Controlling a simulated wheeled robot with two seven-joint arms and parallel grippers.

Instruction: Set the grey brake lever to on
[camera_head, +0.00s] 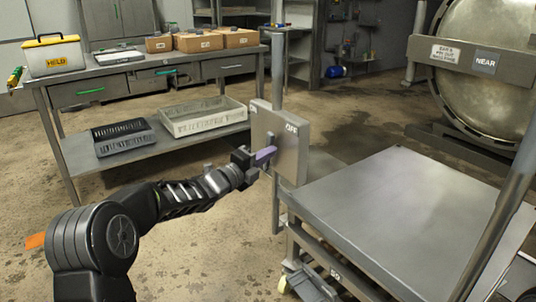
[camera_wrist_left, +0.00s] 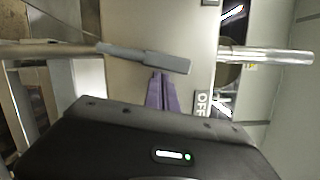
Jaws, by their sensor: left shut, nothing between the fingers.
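The grey brake lever (camera_wrist_left: 150,58) crosses in front of a pale grey panel in the left wrist view. The panel (camera_head: 291,160) is fixed by a post of the cart in the head view, with an OFF label (camera_head: 291,127) at its upper right; the same label (camera_wrist_left: 203,103) shows sideways in the wrist view. My left gripper (camera_head: 265,156) is at the panel's face, its purple fingers (camera_wrist_left: 161,92) shut and empty. Their tips are right beside the lever; I cannot tell whether they touch it. The label at the panel's upper left is unreadable. My right gripper is out of view.
The cart's flat metal top (camera_head: 400,215) lies right of the panel, with an upright post (camera_head: 500,210) at its right. A workbench (camera_head: 150,70) with crates on its lower shelf stands behind at left. A round vessel door (camera_head: 490,70) is at the far right.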

